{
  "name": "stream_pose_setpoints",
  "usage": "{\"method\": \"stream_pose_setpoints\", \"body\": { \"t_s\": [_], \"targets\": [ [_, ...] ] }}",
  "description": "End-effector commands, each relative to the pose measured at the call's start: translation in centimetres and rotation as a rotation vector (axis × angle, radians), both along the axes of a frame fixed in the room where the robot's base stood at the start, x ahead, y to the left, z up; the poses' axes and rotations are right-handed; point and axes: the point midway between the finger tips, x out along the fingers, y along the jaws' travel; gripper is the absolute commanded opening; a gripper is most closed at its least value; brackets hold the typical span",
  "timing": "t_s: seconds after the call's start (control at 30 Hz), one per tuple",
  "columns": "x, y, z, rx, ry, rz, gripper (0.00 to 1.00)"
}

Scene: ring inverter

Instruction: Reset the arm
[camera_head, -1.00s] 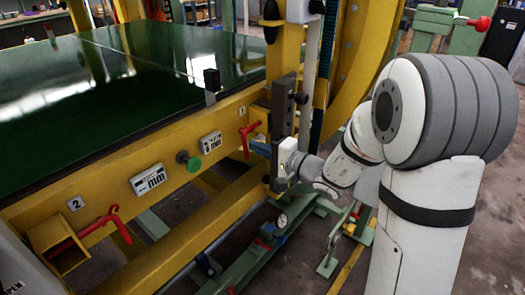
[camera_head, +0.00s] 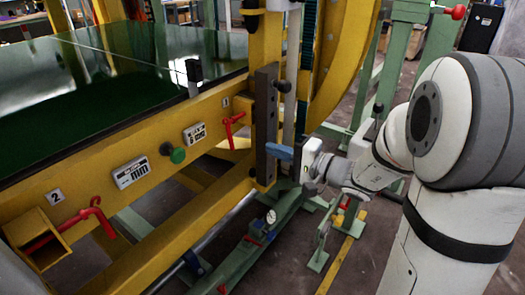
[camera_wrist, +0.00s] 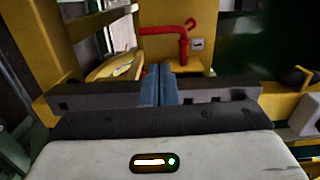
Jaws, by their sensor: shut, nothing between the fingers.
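My gripper (camera_head: 268,149) shows in the head view at the end of my white and grey arm, right of the yellow frame. Its blue fingers point left, in front of the dark vertical bar. In the wrist view the blue fingers (camera_wrist: 160,70) lie side by side, shut with nothing between them. Beyond the fingertips is a bent red handle (camera_wrist: 182,40) on a yellow surface. In the head view a red handle (camera_head: 232,124) sits beside label 1, left of my gripper and apart from it.
A yellow frame beam (camera_head: 85,178) carries a green knob (camera_head: 176,154) and a second red handle (camera_head: 75,222) near label 2. A dark vertical bar (camera_head: 265,110) stands close to my gripper. A green-topped table (camera_head: 110,85) lies at left. Green floor fixtures (camera_head: 255,255) lie below.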

Motion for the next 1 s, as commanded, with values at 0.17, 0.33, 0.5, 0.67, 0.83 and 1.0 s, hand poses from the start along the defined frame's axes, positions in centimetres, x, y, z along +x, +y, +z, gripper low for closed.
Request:
{"method": "stream_pose_setpoints", "body": {
  "t_s": [0.17, 0.33, 0.5, 0.67, 0.83, 1.0],
  "targets": [
    [-0.2, 0.0, 0.0, 0.0, 0.0, 0.005, 0.0],
    [-0.2, 0.1, 0.1, 0.0, 0.0, 0.008, 0.0],
    [-1.8, 1.3, 1.8, -0.044, 0.03, 0.073, 0.0],
    [-7.0, 3.6, 5.3, -0.213, 0.132, 0.254, 0.0],
    [-13.3, 3.7, 7.9, -0.495, 0.258, 0.411, 0.0],
    [-18.0, 0.9, 10.6, -0.822, 0.341, 0.47, 0.0]
  ]
}}
